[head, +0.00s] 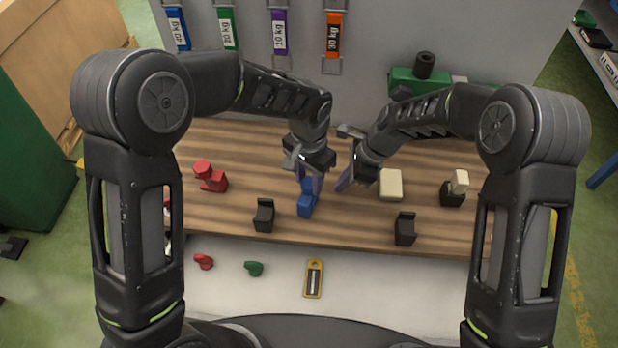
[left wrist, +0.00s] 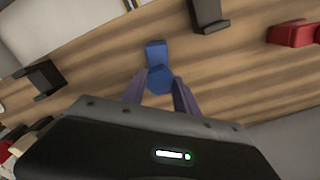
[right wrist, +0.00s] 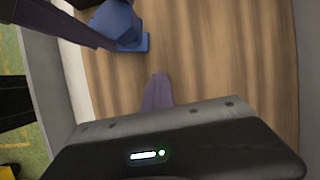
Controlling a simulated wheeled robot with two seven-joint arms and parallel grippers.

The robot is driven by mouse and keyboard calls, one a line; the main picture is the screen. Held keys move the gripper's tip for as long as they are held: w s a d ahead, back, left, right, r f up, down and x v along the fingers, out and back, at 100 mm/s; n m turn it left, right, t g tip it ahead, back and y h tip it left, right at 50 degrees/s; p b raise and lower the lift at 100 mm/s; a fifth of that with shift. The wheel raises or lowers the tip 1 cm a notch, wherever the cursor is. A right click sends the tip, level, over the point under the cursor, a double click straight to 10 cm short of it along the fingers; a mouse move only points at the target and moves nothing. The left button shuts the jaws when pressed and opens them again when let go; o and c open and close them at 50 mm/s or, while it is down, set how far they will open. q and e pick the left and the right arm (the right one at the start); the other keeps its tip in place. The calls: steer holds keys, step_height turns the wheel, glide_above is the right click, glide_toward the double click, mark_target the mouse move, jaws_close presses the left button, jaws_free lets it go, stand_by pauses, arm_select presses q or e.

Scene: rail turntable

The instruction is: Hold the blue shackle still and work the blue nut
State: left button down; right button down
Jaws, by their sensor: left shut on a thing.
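The blue shackle (head: 306,207) stands on the wooden table in front of my left gripper (head: 309,184). In the left wrist view the blue piece (left wrist: 157,54) shows a flat part and a six-sided part, with the fingertips on either side of the six-sided part. My left gripper is shut on it. I cannot clearly tell the blue nut from the shackle body. My right gripper (head: 344,181) is just right of the shackle, apart from it, with its fingers together and empty in the right wrist view (right wrist: 157,92). The shackle also shows there (right wrist: 118,24), at the upper left.
A red shackle-like piece (head: 212,178) stands at left. Black holders (head: 264,217) and (head: 405,230) stand near the front edge. A cream block (head: 390,185) and a black-and-cream piece (head: 453,190) are at right. Red, green and yellow items lie on the white front surface (head: 230,290).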

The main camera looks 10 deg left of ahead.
mark_target(309, 183)
arm_select(q)
steer(key=n, duration=0.6)
steer(key=c, duration=0.9)
jaws_free()
steer(key=shift+o, duration=0.7)
steer(key=shift+r, duration=2.05)
steer(key=m, duration=0.5)
steer(key=shift+m, duration=0.5)
